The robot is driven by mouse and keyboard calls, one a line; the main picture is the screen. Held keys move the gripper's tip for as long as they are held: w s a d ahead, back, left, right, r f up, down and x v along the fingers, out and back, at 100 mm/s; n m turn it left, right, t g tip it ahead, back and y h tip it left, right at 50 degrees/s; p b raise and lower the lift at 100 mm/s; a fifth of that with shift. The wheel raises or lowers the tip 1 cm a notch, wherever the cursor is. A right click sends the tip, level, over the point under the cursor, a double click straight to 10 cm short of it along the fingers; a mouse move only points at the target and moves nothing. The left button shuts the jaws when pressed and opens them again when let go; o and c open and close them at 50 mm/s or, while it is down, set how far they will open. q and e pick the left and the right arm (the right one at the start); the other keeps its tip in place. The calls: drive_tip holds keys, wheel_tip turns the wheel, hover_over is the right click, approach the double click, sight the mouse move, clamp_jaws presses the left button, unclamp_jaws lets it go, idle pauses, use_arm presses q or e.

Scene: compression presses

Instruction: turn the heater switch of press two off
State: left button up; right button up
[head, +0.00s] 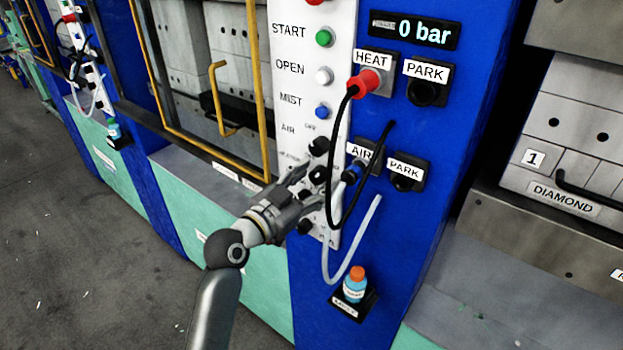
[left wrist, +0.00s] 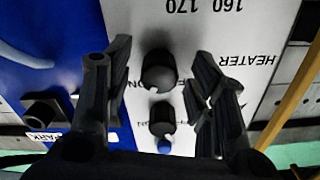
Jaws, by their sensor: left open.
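My left gripper (head: 311,188) is open at the white control strip (head: 297,90) on a blue press column. In the left wrist view, its two fingers (left wrist: 162,66) stand on either side of a round black knob (left wrist: 158,73), with gaps showing. An upside-down HEATER label (left wrist: 247,61) is beside this knob, and ON/OFF lettering shows partly around it. Its exact setting is hard to tell. A second black knob (left wrist: 162,121) sits just below it in that view. In the head view the fingers partly hide the knobs. My right gripper is not in view.
A black cable loops from the red HEAT plug (head: 366,83) close to the gripper. The AIR plug (head: 353,171) and a clear tube are also near. A small blue bottle (head: 355,284) stands on a bracket below. A yellow-framed guard (head: 258,90) is at the left.

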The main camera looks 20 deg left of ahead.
use_arm(q)
drive_tip(key=shift+c, duration=0.3)
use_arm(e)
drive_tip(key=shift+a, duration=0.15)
use_arm(q)
drive_tip(key=shift+c, duration=1.1)
drive_tip(key=c, duration=0.7)
drive_tip(key=shift+c, duration=0.2)
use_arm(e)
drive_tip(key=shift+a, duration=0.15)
